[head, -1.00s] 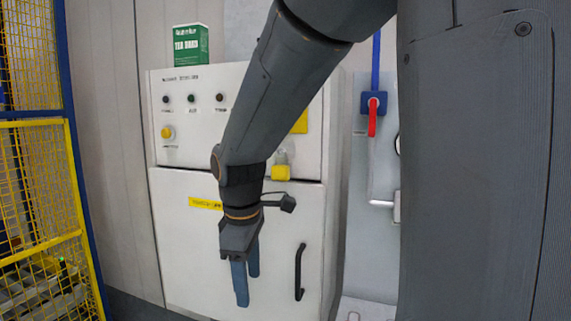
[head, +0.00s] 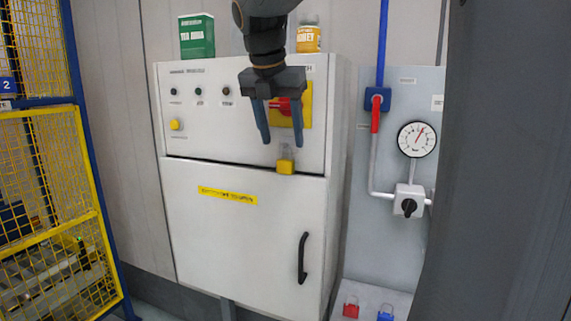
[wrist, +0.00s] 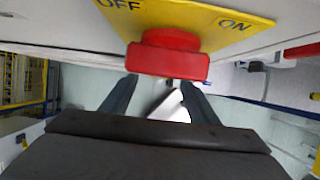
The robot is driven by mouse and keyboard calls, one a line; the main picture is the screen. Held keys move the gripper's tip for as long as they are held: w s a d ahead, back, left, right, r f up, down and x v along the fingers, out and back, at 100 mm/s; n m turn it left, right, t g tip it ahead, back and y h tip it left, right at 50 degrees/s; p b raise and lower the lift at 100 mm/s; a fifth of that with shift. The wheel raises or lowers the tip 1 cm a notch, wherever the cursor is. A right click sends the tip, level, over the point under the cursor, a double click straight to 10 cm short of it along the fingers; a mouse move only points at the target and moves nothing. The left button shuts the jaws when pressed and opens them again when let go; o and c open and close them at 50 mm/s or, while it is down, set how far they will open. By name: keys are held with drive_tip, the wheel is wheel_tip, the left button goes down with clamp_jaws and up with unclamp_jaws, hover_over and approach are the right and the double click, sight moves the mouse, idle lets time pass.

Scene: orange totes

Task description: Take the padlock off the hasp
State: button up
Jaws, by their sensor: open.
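The yellow padlock (head: 285,166) hangs at the grey hasp (head: 285,151), at the seam between the cabinet's upper panel and its lower door. My gripper (head: 282,142) points down, open and empty, in front of the upper panel. In the head view its fingertips are just above the padlock, one to each side; how far they are from the panel is hard to tell. In the wrist view the two fingers (wrist: 158,96) are spread below the red switch handle (wrist: 168,55). I cannot make out the padlock there; a pale blurred shape shows between the fingers.
The red switch on its yellow OFF/ON plate (wrist: 230,22) is close to my gripper. A black door handle (head: 302,258) is lower right. Pipes with a gauge (head: 416,139) are at the right.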

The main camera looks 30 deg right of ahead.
sight(284, 160)
drive_tip(key=shift+s+p+x, duration=0.2)
drive_tip(key=shift+p+x, duration=0.45)
drive_tip(key=shift+x, duration=2.15)
drive_tip(key=shift+a, duration=0.15)
drive_tip(key=c, duration=1.2)
drive_tip(key=shift+o, duration=0.2)
